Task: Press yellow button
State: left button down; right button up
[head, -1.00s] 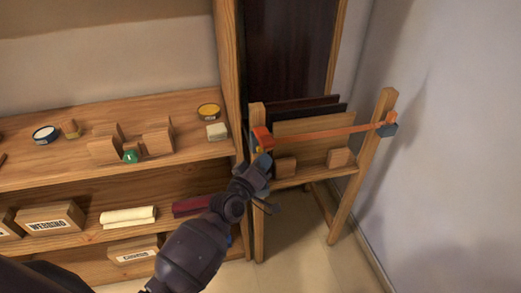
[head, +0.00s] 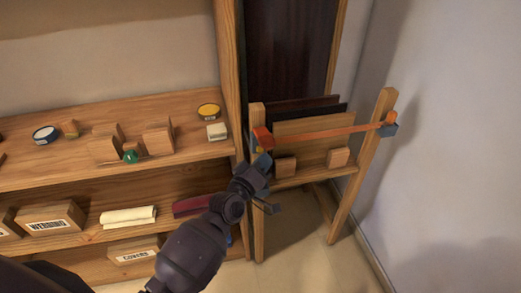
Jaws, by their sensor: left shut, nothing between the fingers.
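A small yellow piece (head: 261,150) shows at the left post of the wooden stand, just below an orange-red block (head: 262,137). It is mostly hidden, and I cannot tell for sure that it is the button. My left gripper (head: 264,162) is shut and empty, right beside and below the yellow piece. I cannot tell whether they touch. My right gripper is not in view.
An orange bar (head: 325,133) spans the stand to its right post (head: 362,165). The wooden shelf (head: 60,170) at left holds blocks, boxes and a yellow-topped tin (head: 208,110). A wall (head: 450,150) stands at right. The floor below the stand is clear.

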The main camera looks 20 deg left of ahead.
pick_arm(q)
jog(key=shift+w+a, duration=0.15)
jog(key=shift+w, duration=0.05)
jog(key=shift+w+a, duration=0.1)
jog(key=shift+w, duration=0.1)
dwell(0.6)
